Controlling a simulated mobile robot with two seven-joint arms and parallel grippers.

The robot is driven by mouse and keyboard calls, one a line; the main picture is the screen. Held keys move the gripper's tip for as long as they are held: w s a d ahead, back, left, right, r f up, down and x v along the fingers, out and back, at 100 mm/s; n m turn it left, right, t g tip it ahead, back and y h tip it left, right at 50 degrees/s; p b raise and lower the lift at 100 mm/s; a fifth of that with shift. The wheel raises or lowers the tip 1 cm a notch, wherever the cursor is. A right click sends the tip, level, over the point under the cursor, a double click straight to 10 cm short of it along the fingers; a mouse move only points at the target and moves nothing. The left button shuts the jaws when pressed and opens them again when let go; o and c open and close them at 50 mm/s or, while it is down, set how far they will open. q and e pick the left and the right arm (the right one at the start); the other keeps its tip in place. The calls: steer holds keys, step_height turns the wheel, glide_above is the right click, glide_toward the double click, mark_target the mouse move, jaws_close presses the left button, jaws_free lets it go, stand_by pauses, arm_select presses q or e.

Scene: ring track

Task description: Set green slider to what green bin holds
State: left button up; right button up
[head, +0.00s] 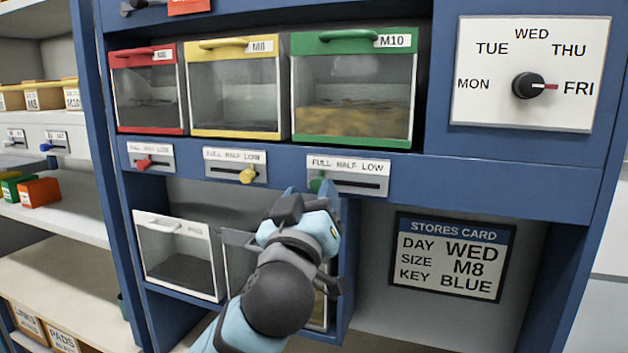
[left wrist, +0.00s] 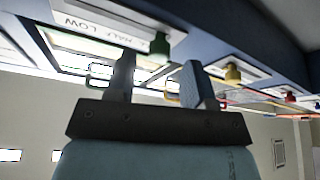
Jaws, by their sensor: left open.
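The green bin (head: 352,90), labelled M10, is shut in the upper row. Its clear front shows yellow-brown contents in the lower part, up to somewhat under half its height. The green slider knob (head: 317,184) sits at the left end of its slot, below FULL on the FULL HALF LOW plate (head: 350,167). My left gripper (head: 306,194) is open just below and beside this knob. In the left wrist view the green knob (left wrist: 160,48) shows between and just beyond the open fingertips (left wrist: 158,64); contact cannot be told. My right gripper is not in view.
The yellow slider knob (head: 247,175) and red slider knob (head: 143,163) are to the left on the same rail. White-fronted bins (head: 180,258) are below, partly hidden by my arm. A stores card (head: 452,256) and day dial (head: 528,85) are to the right.

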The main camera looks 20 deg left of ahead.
arm_select(q)
steer(key=shift+x, duration=1.05)
